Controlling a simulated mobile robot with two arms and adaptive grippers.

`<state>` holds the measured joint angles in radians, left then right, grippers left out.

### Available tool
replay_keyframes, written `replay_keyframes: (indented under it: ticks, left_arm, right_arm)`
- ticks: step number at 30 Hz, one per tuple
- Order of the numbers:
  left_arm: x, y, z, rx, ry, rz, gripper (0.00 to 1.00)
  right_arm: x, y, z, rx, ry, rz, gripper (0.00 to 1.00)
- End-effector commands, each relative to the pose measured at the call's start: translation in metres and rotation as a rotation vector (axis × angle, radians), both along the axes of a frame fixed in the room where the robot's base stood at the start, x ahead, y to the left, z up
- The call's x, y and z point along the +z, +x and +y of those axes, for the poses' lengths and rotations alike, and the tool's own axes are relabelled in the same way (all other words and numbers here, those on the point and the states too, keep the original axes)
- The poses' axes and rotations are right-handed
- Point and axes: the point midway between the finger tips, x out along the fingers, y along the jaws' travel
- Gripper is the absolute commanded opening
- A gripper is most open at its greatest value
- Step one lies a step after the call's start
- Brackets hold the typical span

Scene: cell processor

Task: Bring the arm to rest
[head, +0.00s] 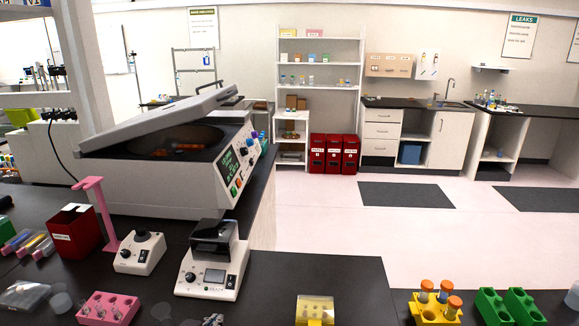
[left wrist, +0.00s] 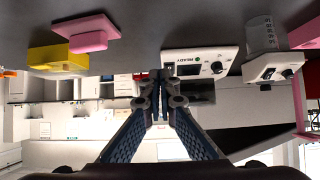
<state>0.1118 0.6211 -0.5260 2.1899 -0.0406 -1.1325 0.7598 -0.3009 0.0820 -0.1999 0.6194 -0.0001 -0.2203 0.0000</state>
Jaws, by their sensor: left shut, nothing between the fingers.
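My left gripper (head: 213,321) shows only as a small dark tip at the bottom edge of the head view, over the black bench. In the left wrist view its fingers (left wrist: 161,82) meet at their tips and hold nothing. The left arm itself is out of the head view. My right gripper is in neither view.
A small white device with a dark lid (head: 212,262) stands just beyond the gripper. A white knob device (head: 139,252), pink rack (head: 108,308) and red bin (head: 75,230) are left. A yellow holder (head: 315,310) is right. A large centrifuge with raised lid (head: 165,180) stands behind.

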Motion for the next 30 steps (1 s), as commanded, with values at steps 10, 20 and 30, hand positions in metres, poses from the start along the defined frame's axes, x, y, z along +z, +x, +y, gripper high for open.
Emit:
replay_keyframes:
  ticks: [10,20,30]
  left_arm:
    - [-0.09,-0.158,-0.004,-0.036,0.062,0.405,0.0]
    - [-0.121,-0.273,0.01,-0.08,0.09,0.678,0.0]
    - [-0.222,-0.261,0.007,-0.092,0.1,0.721,0.0]
  right_arm:
    - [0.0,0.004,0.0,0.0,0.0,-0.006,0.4]
    - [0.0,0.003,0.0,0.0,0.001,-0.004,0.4]
    - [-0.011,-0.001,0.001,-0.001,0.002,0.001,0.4]
